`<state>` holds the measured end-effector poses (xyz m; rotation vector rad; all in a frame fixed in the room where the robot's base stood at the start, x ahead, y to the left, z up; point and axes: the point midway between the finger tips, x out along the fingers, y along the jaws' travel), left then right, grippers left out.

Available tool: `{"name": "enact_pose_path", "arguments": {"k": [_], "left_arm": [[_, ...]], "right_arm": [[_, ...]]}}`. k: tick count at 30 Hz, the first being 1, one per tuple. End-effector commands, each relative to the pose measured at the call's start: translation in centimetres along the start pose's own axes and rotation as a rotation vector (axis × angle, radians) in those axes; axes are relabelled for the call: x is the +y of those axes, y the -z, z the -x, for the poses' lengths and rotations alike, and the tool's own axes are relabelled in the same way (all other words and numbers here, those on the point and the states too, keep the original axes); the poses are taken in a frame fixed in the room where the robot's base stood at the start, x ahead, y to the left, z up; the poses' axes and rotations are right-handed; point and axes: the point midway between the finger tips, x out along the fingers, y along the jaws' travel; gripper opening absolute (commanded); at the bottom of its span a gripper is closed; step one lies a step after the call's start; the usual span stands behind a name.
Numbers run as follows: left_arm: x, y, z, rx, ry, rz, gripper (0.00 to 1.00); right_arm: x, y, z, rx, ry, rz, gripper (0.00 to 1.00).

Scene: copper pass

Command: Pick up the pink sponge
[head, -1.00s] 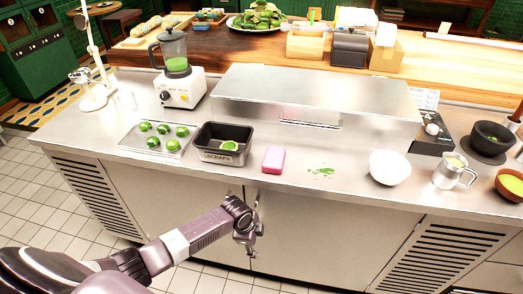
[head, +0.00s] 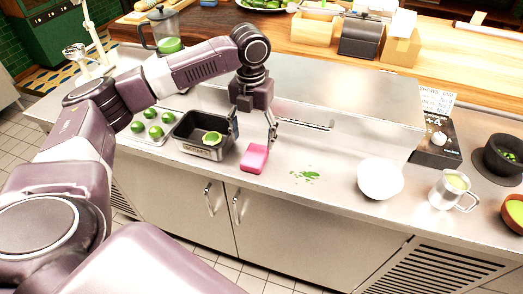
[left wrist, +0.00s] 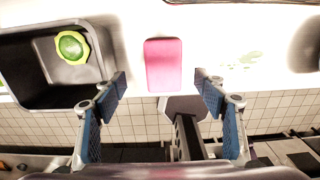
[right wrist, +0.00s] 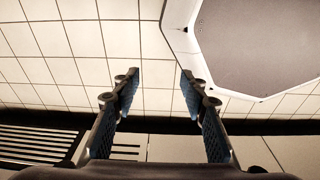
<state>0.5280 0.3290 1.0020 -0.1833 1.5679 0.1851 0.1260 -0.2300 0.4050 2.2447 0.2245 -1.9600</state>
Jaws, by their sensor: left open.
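The pink sponge (head: 254,158) lies flat on the steel counter, just right of the dark scraps bin. In the left wrist view the sponge (left wrist: 163,65) is centred ahead, between the lines of the two fingers. My left gripper (head: 252,128) is open and empty above the counter, over the sponge and the bin's right side. It also shows open in the left wrist view (left wrist: 164,85). My right gripper (right wrist: 157,80) is open and empty, over tiled floor; it is not seen in the head view.
The dark bin (head: 181,147) holding a cut lime stands close left of the sponge. A tray of limes (head: 152,127) is further left. Green crumbs (head: 305,175) and a white bowl (head: 380,179) lie to the right. A raised steel shelf (head: 330,100) stands behind.

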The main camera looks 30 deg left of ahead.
Motion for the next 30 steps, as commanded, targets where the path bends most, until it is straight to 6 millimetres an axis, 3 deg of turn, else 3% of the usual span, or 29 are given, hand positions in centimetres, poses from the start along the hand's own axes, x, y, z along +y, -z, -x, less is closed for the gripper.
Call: {"name": "enact_pose_path", "arguments": {"k": [6,9,13,16,21,24,30], "left_arm": [[-0.2,0.1,-2.4,0.004,-0.001,0.000,0.65],[-0.5,0.0,-3.7,0.004,-0.003,0.000,0.65],[-0.8,-0.1,-5.8,0.003,-0.002,0.002,0.65],[-0.8,-0.1,-6.8,0.001,-0.002,0.001,0.65],[-0.8,-0.2,-7.2,-0.001,-0.001,0.001,0.65],[-0.8,-0.2,-7.2,-0.001,-0.001,0.001,0.65],[-0.8,-0.2,-7.1,-0.001,-0.001,0.001,0.43]], "right_arm": [[0.2,-4.5,1.0,-0.064,-0.002,0.000,0.40],[0.0,-5.7,1.8,-0.082,0.000,0.000,0.40],[0.0,-5.5,2.3,-0.079,0.001,0.000,0.40],[0.2,-4.2,2.3,-0.061,-0.001,0.001,0.40],[0.3,-1.9,2.1,-0.027,-0.003,0.001,0.40],[0.0,-1.8,2.1,-0.026,0.001,0.000,0.40],[-0.7,-2.7,2.1,-0.039,0.009,0.000,0.40]]}}
